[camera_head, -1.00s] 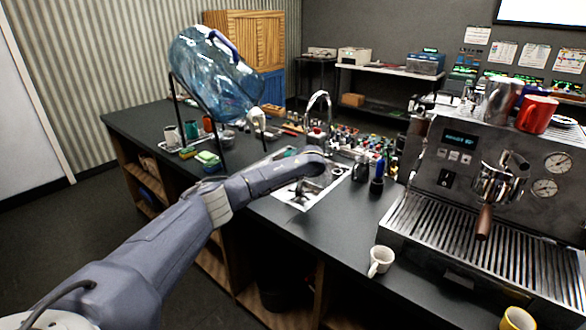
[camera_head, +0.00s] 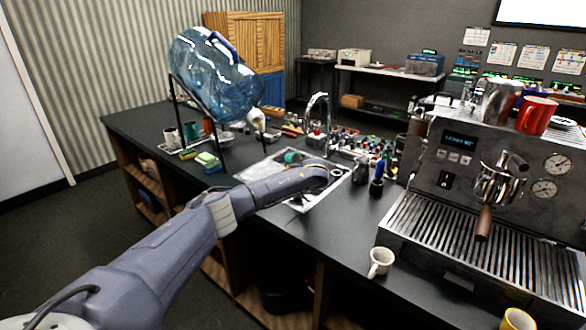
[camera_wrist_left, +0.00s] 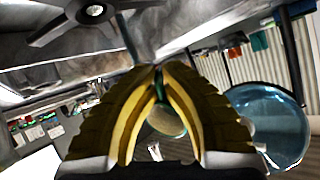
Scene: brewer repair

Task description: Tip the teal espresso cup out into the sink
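The teal cup (camera_head: 291,157) is partly visible in the head view just beyond my left wrist, above the sink area. In the left wrist view, the teal cup (camera_wrist_left: 162,92) shows between the yellow fingers of my left gripper (camera_wrist_left: 157,76), which close around it. A pale rounded surface shows below its teal edge; I cannot tell its exact tilt or contents. The sink (camera_head: 303,205) is a bright metal basin under my left wrist, partly covered by the arm. In the head view the fingers are mostly hidden. My right gripper is not in view.
The chrome faucet (camera_head: 329,112) rises behind the sink. A big blue water jug (camera_head: 215,78) leans in a black stand to the left. The espresso machine (camera_head: 470,165) stands to the right, with a white cup (camera_head: 380,262) before it. Bottles (camera_head: 377,178) stand close right of the sink.

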